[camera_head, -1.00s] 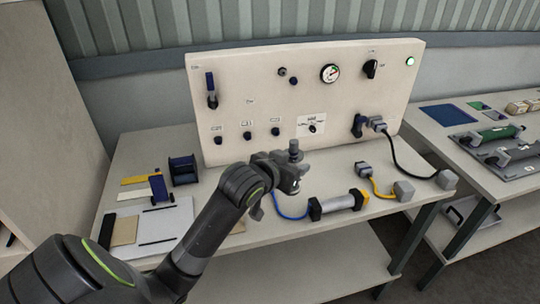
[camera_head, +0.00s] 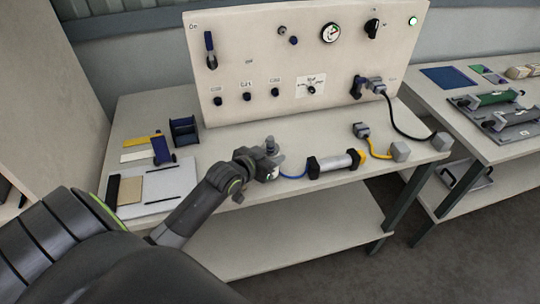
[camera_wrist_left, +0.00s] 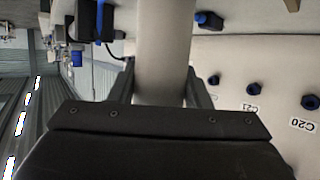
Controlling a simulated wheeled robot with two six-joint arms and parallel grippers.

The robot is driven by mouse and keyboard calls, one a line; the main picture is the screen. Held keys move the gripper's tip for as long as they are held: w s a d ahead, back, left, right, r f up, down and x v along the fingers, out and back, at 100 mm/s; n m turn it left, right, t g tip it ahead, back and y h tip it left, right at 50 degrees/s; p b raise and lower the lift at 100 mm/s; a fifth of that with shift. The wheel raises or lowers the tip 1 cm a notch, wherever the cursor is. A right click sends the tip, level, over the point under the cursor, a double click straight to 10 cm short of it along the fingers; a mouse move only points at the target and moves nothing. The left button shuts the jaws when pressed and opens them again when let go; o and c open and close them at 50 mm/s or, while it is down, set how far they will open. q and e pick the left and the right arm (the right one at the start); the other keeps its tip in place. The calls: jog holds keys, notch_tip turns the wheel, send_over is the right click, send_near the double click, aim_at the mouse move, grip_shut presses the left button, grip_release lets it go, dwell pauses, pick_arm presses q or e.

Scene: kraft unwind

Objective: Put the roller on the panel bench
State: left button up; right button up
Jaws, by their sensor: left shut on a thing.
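My left gripper (camera_head: 268,165) is in front of the panel bench (camera_head: 225,240), near its front edge. It is shut on the roller (camera_wrist_left: 163,50), a pale cylinder that shows between the two fingers in the left wrist view. In the head view the wrist and fingers hide most of it; a grey stub sticks up there. I cannot tell whether the roller touches the bench top. My right gripper is out of view.
The upright panel (camera_head: 300,65) stands along the back of the bench. A black-ended barrel (camera_head: 335,163) with blue and yellow leads lies right of the gripper. A grey tray (camera_head: 165,187) is at left. A second bench (camera_head: 480,155) stands at right.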

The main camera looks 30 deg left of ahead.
pick_arm(q)
jog(key=shift+f, duration=0.3)
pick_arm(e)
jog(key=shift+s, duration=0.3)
pick_arm(q)
jog(key=shift+f, duration=0.1)
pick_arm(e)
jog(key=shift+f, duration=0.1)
pick_arm(q)
jog(key=o, duration=1.2)
jog(key=shift+s, duration=0.15)
jog(key=b+v, duration=0.1)
jog(key=v, duration=1.1)
jog(key=shift+d, duration=0.1)
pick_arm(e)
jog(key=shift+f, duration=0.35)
